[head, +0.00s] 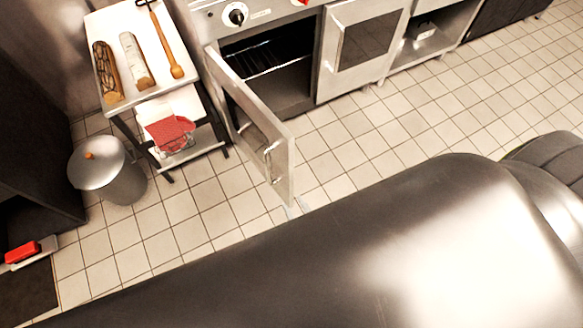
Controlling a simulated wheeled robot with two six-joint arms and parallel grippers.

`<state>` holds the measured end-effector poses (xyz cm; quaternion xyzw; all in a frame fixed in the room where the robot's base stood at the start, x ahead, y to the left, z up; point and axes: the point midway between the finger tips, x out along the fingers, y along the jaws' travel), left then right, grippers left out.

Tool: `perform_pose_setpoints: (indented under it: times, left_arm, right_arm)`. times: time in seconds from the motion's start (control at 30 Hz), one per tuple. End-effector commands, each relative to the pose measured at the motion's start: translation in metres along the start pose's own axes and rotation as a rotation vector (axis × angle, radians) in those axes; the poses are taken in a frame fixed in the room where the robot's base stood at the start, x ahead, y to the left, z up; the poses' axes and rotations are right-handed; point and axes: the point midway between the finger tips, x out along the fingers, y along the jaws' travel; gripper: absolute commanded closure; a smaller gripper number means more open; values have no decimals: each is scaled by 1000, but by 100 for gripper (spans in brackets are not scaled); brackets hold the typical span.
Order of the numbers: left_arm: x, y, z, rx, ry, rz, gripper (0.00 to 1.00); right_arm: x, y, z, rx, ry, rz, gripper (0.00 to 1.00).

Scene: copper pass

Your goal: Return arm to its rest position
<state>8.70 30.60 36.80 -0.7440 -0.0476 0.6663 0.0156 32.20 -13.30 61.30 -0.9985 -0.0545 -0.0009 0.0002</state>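A large, dark, shiny link of my own arm fills the lower part of the head view and hides much of the floor. Small pale tips, which look like my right gripper (296,208), show just above the arm's edge, by the lower end of an open oven door (262,140). The rest of that gripper is hidden, so I cannot tell whether it is open or shut, or whether it touches the door. My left gripper is not in view.
The open oven (265,70) has its door swung out over the tiles. A trolley (127,15) with two loaf-like pieces, a long wooden tool and a red cloth (170,133) stands left of it. A lidded metal bin (100,165) stands nearby. Tiled floor (420,110) at the right is clear.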

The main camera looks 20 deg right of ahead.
Motion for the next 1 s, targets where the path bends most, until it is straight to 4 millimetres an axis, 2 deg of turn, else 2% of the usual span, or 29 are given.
perform_pose_setpoints:
  times: [0.5, 0.63, 0.73, 0.83, 0.97, 1.0]
  left_arm:
    - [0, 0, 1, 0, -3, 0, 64]
    - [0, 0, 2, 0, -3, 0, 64]
    - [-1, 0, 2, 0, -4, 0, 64]
    - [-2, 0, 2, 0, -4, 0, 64]
    - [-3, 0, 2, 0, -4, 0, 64]
    - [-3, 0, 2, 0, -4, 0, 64]
  right_arm:
    - [0, 0, 0, 0, -1, 0, 68]
    - [-3, 5, 13, -1, -54, 4, 68]
    - [-13, 17, 44, -1, -180, 17, 68]
    - [-34, 35, 88, -2, -370, 37, 68]
    - [-75, 63, 145, 1, -645, 70, 68]
    - [-90, 72, 161, 2, -729, 81, 68]
